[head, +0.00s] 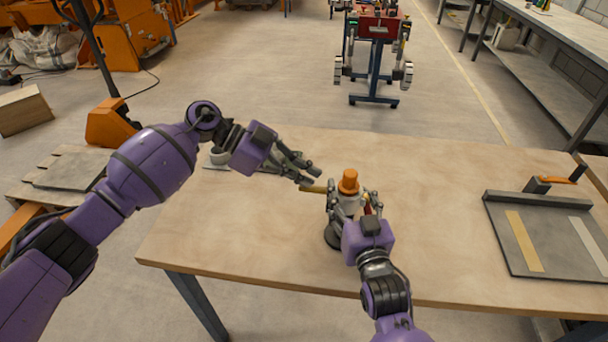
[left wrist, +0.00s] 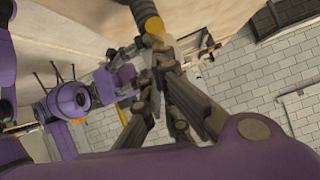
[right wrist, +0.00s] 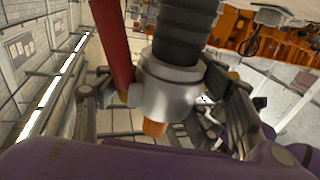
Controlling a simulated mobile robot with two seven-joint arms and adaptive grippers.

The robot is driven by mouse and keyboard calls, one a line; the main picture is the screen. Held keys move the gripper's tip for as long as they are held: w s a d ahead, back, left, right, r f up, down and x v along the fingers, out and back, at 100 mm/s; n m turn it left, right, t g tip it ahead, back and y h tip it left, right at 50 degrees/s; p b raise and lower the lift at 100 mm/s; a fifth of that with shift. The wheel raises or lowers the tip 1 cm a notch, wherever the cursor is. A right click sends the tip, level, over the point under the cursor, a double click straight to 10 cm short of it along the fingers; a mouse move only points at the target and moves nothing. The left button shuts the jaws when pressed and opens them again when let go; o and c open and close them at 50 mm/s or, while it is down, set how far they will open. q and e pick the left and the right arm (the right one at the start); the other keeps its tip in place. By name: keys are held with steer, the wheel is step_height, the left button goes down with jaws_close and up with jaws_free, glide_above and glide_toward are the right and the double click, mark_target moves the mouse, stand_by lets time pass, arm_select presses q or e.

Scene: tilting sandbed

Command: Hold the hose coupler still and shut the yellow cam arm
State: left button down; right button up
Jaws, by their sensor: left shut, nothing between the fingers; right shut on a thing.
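The hose coupler (head: 349,201) stands upright on the table, a pale metal body with an orange cap (head: 349,182) on top. In the right wrist view the coupler (right wrist: 168,88) appears upside down, with a black ribbed hose (right wrist: 185,30) and a red cam arm (right wrist: 112,45). My right gripper (head: 354,205) is shut around the coupler's body. The yellow cam arm (head: 314,189) sticks out to the left from the coupler, roughly level. My left gripper (head: 312,177) is shut and empty, its fingertips just above and beside the yellow arm; contact cannot be told.
A grey board (head: 520,235) with two pale strips and an orange-handled clamp lies at the table's right. A small pale cup-like thing (head: 219,157) stands behind my left arm. The wooden table (head: 430,180) is clear between coupler and board.

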mark_target(320, 191)
arm_select(q)
steer(key=shift+a+f, duration=0.1)
steer(key=shift+f, duration=0.1)
steer(key=f+h, duration=0.1)
steer(key=h, duration=0.1)
steer(key=f+h, duration=0.1)
steer(key=h, duration=0.1)
steer(key=a+f+h, duration=0.1)
steer(key=h, duration=0.1)
steer(key=shift+w+a+f+n+g, duration=0.1)
steer(key=shift+w+f+n+g, duration=0.1)
steer(key=shift+f+n+g, duration=0.2)
steer(key=shift+s+d+f, duration=0.15)
steer(key=shift+f, duration=0.85)
steer(key=shift+s+d+f, duration=0.1)
steer(key=shift+d+f, duration=0.05)
steer(key=shift+f, duration=0.8)
